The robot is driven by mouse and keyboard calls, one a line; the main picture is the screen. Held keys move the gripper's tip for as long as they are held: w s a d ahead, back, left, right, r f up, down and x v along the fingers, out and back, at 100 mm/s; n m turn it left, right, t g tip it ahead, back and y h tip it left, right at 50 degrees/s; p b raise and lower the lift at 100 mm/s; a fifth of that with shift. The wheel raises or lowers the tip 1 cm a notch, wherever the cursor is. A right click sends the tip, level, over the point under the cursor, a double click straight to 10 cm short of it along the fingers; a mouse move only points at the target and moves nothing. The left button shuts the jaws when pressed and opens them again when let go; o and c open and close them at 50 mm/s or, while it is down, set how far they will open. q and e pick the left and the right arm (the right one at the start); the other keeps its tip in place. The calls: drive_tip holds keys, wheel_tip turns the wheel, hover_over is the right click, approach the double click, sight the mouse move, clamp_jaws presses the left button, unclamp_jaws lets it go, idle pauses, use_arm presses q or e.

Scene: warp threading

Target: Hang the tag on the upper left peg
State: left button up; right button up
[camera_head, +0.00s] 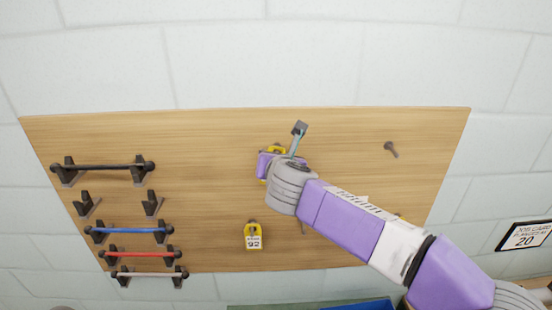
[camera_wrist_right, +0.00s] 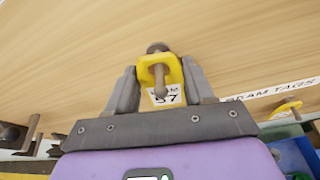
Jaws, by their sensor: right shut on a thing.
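The yellow tag (camera_wrist_right: 174,72), marked 57, is between the fingers of my right gripper (camera_wrist_right: 162,88). The upper left peg (camera_wrist_right: 159,80) shows in front of the tag and appears to pass through its hole, with the round knob above. In the head view only a yellow bit of the tag (camera_head: 277,149) shows beside my right gripper (camera_head: 268,158), up against the board. My right gripper is shut on the tag. The arm and wrist hide most of the peg in the head view. My left gripper is not in view.
The wooden board (camera_head: 210,140) holds a bare upper right peg (camera_head: 391,149) and a yellow tag marked 92 (camera_head: 253,236) below. Black (camera_head: 110,167), blue (camera_head: 130,230), red and grey bars sit on brackets at left. A blue bin (camera_head: 360,304) is at the bottom.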

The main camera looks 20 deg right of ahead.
drive_tip(key=o, duration=1.1)
